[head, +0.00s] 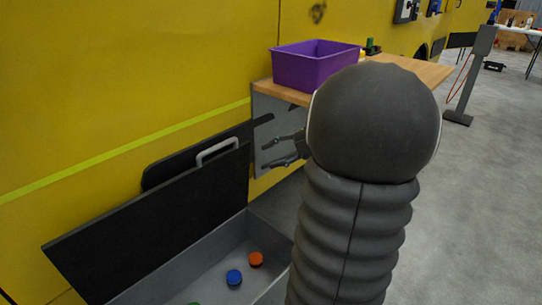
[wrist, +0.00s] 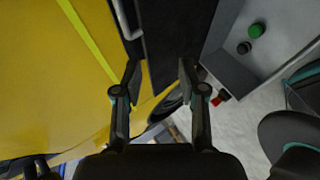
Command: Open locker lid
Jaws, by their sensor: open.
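The locker (head: 190,275) is a grey box low against the yellow wall, and its inside shows. Its dark lid (head: 150,225) stands raised, leaning toward the wall. A pale handle (head: 217,150) shows at the lid's upper edge. In the wrist view the dark lid (wrist: 178,35) lies beyond the fingers, and the handle (wrist: 125,20) is at the upper left. My gripper (head: 272,152) is open and empty, to the right of the handle and apart from it. It also shows in the wrist view (wrist: 158,72). My arm hides the locker's right end in the head view.
A blue disc (head: 234,278) and an orange disc (head: 256,259) lie in the locker, with a green one (wrist: 256,30) in the wrist view. A purple bin (head: 312,68) stands on a wooden shelf (head: 425,72) above my gripper. Grey floor (head: 470,190) is clear at right.

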